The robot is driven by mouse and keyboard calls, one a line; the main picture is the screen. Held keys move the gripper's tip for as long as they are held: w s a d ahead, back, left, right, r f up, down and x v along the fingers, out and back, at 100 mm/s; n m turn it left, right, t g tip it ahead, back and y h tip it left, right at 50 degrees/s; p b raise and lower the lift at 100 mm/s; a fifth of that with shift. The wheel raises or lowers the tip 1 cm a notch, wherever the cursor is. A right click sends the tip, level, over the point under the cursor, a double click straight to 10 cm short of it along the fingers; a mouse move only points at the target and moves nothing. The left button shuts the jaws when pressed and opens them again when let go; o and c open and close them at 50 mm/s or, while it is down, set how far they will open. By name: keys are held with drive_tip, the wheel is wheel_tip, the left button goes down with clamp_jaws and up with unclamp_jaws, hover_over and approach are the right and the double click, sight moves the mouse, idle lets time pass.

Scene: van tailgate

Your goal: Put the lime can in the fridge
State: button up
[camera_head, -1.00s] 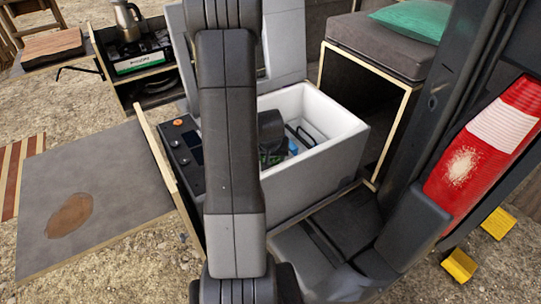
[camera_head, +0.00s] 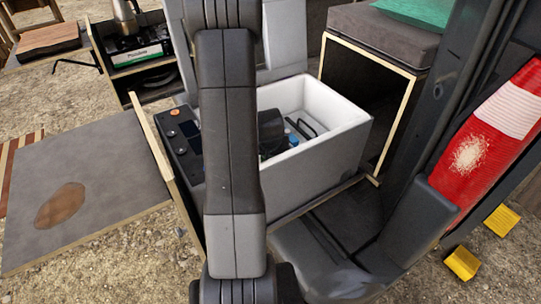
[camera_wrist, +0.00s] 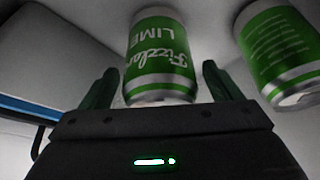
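The fridge (camera_head: 325,165) is a pale grey box with its lid raised and a white inner wall. My gripper (camera_wrist: 160,68) reaches down inside it; in the head view its dark body (camera_head: 270,128) shows partly behind my arm. The lime can (camera_wrist: 160,58), green and silver with "LIME" upside down in the picture, is between my two fingers in the wrist view. A narrow gap shows between the can and each finger, so the gripper looks open around it. The can is hidden in the head view.
A second green and silver can (camera_wrist: 283,50) is close on the right in the wrist view. A blue item (camera_head: 293,140) and a dark wire rack (camera_head: 303,127) are in the fridge. The tailgate pillar (camera_head: 440,120) stands to the right.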

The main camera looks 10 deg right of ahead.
wheel_tip(320, 180, up, 10)
drive_tip(key=shift+p, duration=0.95)
drive_tip(key=shift+f, duration=0.1)
wheel_tip(320, 180, down, 9)
drive_tip(key=shift+f+b, duration=0.2)
drive_tip(key=shift+b, duration=0.75)
wheel_tip(320, 180, up, 4)
drive_tip(key=p, duration=0.4)
drive_tip(key=shift+p, duration=0.4)
